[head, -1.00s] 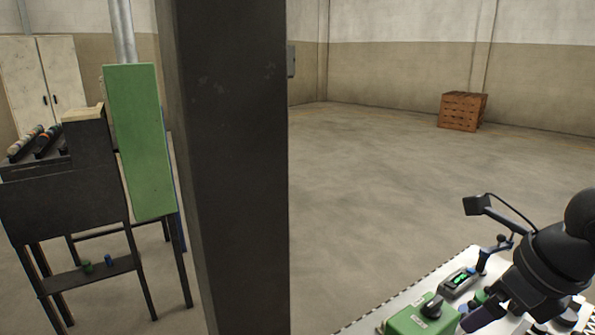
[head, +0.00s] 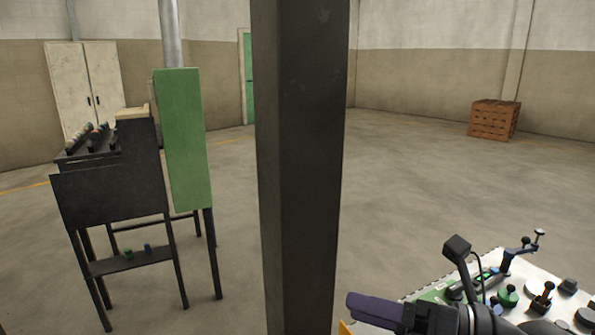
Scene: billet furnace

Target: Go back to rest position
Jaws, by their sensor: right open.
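My right gripper (head: 374,308) is at the bottom right, beside the near left edge of a white control panel (head: 535,314). It is open, with a dark purple finger pointing left, and nothing shows in it. Its wrist camera and arm hide part of the panel. The panel carries a green box (head: 436,294), a small lit display, levers and several knobs. My left gripper is not in view.
A dark pillar (head: 300,170) stands upright in the middle, close by. Left of it is a dark furnace-like stand (head: 110,200) with a green plate (head: 185,140). The floor between is clear.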

